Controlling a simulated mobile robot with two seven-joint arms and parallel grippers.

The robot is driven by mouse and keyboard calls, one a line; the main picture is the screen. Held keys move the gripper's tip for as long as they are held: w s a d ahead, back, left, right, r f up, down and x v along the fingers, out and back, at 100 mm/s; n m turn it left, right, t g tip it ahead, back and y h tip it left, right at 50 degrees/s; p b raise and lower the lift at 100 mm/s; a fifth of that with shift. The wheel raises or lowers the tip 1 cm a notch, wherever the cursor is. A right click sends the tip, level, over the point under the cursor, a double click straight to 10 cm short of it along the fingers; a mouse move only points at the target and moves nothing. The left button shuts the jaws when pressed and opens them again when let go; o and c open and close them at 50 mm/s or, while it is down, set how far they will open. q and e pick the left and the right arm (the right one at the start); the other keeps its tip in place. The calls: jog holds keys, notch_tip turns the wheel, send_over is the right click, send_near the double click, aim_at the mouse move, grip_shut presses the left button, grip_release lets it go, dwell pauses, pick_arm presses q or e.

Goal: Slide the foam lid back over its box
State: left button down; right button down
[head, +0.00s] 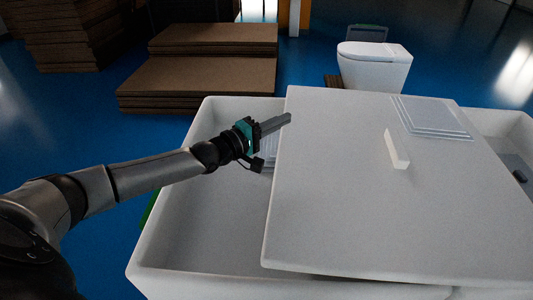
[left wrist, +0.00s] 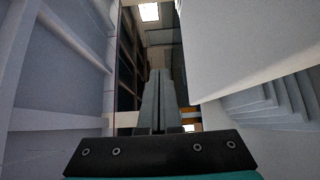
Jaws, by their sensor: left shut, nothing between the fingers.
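The white foam lid (head: 340,190) lies across the open white foam box (head: 180,235). The box shows open at the left, and a smaller open part shows at the right. The lid has a raised white block (head: 396,150) and a stepped square relief on top. My left gripper (head: 289,118) is shut and empty, at the lid's left edge near its far corner. Whether it touches the lid cannot be told. In the left wrist view the closed fingers (left wrist: 158,98) point ahead, with a pale panel, probably the lid (left wrist: 235,45), to their right. My right gripper is not in view.
Stacks of brown boards (head: 200,85) stand on the blue floor behind the box. A white toilet (head: 373,68) stands behind the lid. A small dark object (head: 520,175) shows in the box's right end. The box's left interior is mostly clear.

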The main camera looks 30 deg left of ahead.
pick_arm(q)
jog(key=s+a+f+b, duration=0.1)
jog(key=s+a+b, duration=0.1)
jog(key=a, duration=0.2)
notch_tip(320, 180, down, 9)
jog(key=b, duration=0.8)
jog(key=shift+w+d, duration=0.3)
jog(key=shift+d, duration=0.1)
